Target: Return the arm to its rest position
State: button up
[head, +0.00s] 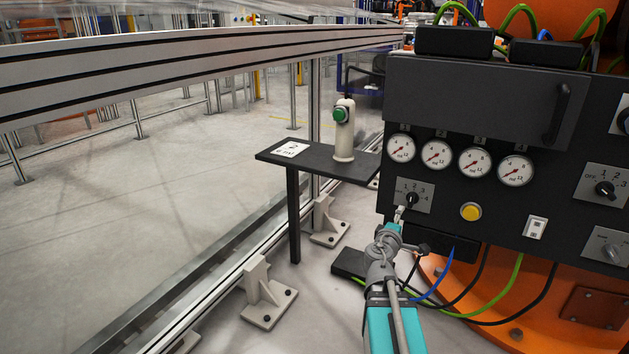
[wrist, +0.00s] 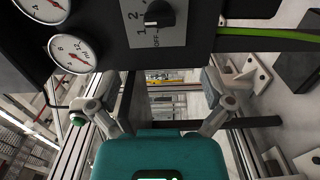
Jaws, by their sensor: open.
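My arm reaches up from the bottom of the head view, teal and grey, toward the black control panel (head: 470,100). My gripper (head: 400,214) is just below and in front of the left rotary switch (head: 412,198); whether it touches the switch I cannot tell there. In the wrist view my gripper (wrist: 155,100) has its two fingers spread wide with nothing between them. The switch (wrist: 160,14) shows above the fingers there, apart from them, its knob pointing sideways on its numbered plate.
Several gauges (head: 437,154), a yellow button (head: 471,211) and more switches (head: 605,188) are on the panel. A small black shelf (head: 270,156) bears a white post with a green button (head: 341,114). A metal rail fence (head: 150,70) runs at left. Cables (head: 490,313) hang below the panel.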

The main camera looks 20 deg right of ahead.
jog(key=s+a+m+g+y+p, duration=0.35)
jog(key=a+y+p, duration=0.2)
jog(key=a, duration=0.55)
jog(key=s+a+m+g+y+p, duration=0.2)
jog(key=s+a+g+y+p, duration=0.15)
jog(key=a+p, duration=0.6)
jog(key=s+a+m+g+y+p, duration=0.25)
jog(key=a+g+y+p, duration=0.2)
jog(key=a, duration=0.95)
notch_tip(320, 180, up, 38)
jog(key=p, duration=3.6)
jog(key=shift+w+d+f+p, duration=0.2)
jog(key=shift+w+f+p, duration=0.05)
jog(key=shift+p, duration=0.05)
